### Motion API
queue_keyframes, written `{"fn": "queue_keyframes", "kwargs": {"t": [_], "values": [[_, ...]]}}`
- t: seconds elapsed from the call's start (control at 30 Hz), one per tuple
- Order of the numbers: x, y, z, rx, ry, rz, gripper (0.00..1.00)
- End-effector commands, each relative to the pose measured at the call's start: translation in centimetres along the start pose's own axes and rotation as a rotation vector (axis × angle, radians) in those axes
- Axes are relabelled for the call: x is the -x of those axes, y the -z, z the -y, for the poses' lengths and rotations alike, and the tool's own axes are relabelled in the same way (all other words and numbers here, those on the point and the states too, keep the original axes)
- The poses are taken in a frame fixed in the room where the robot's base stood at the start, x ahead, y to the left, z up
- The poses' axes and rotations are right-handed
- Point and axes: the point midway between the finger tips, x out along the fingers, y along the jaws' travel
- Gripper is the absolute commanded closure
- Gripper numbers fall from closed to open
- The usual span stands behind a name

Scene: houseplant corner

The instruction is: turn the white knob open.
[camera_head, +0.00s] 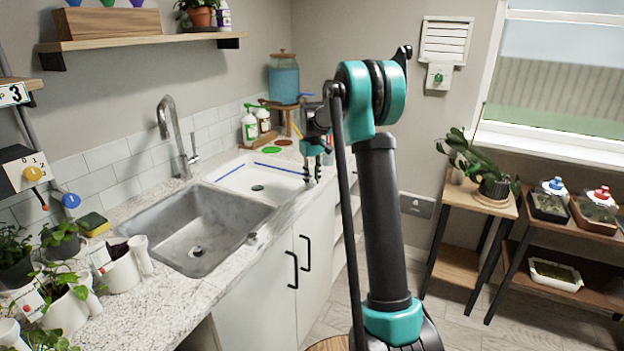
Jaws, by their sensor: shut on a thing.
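My gripper (312,172) points down at the front right edge of the white basin (236,165), which is set in the counter to the right of the steel sink. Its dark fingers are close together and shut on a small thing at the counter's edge. That thing is most likely the white knob, but the fingers hide it, so its turn cannot be seen. The white basin has a dark drain and a blue line along its inside wall.
A faucet (172,130) rises behind the steel sink. Bottles (250,128) and a jar of blue liquid (284,76) on a wooden stand are behind my gripper. Potted plants crowd the counter's left end. Plant tables (462,262) stand at the right.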

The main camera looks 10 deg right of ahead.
Motion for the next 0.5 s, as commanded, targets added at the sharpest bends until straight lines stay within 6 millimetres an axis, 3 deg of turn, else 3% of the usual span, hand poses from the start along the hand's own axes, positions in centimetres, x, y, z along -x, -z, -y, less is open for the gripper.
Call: {"fn": "queue_keyframes", "kwargs": {"t": [0.5], "values": [[0.03, 0.02, -0.02, 0.490, 0.000, 0.000, 1.00]]}}
